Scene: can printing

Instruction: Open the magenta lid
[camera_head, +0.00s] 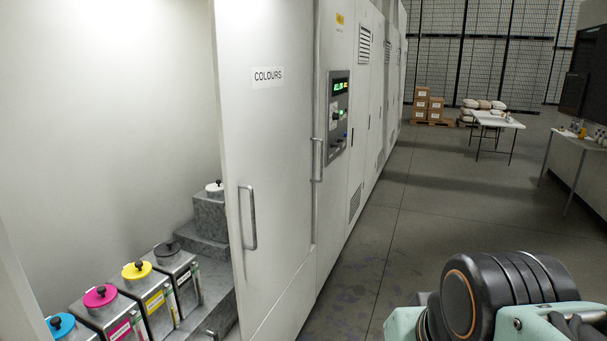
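The magenta lid (101,296) sits on top of a grey metal container (118,316) at the lower left, inside the open cabinet. It is round with a dark knob on top and looks closed. A magenta label shows on the container's front. My gripper is not in view. Part of my arm, teal and black, shows at the lower right, well apart from the containers.
Neighbouring containers have a blue lid (60,325), a yellow lid (137,270) and a dark lid (167,248). A white lid (214,187) is farther back. The COLOURS door (275,150), with a handle (248,218), stands right of the opening. Floor is clear in the aisle.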

